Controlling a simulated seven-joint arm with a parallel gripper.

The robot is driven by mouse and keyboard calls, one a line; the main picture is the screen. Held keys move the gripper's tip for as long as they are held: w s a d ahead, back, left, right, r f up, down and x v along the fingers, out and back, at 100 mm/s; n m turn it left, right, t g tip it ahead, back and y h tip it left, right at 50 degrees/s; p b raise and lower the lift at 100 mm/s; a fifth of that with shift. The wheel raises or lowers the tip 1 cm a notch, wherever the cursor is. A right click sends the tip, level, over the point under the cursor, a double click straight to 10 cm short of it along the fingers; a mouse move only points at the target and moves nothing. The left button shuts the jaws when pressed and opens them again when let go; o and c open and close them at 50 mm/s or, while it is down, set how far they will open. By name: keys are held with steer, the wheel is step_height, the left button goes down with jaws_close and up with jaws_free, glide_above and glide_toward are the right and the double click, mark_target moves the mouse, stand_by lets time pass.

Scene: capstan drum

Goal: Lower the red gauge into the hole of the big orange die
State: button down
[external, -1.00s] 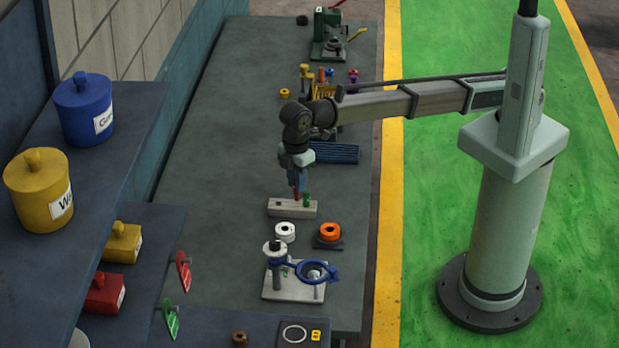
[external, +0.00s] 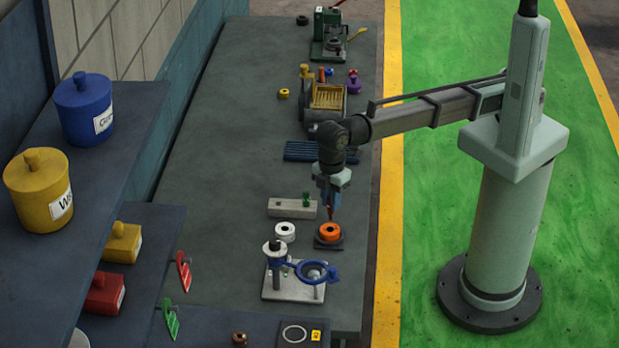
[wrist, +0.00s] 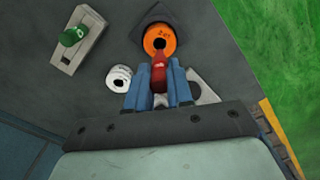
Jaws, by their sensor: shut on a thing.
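The big orange die (external: 329,230) sits on a dark square base in the external view, near the bench's right edge. It also shows in the wrist view (wrist: 146,42), with its dark central hole near its middle. My gripper (external: 331,207) is above it, shut on the red gauge (wrist: 159,72). The gauge points down from the blue fingers, and its lower end is just above or at the die in the external view. In the wrist view the gauge overlaps the die's lower edge. I cannot tell whether its tip touches the die.
A white ring (external: 284,232) lies left of the die. A pale block (external: 285,208) with a green gauge (external: 306,198) stands behind it. A white-based stand with a blue ring (external: 316,272) is in front.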

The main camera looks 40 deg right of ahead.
mark_target(331, 214)
steer(key=shift+f, duration=2.1)
steer(key=shift+f, duration=0.6)
stand_by(2.4)
steer(key=c, duration=0.9)
jaws_free()
step_height(331, 214, up, 14)
steer(key=shift+f, duration=0.1)
stand_by(0.5)
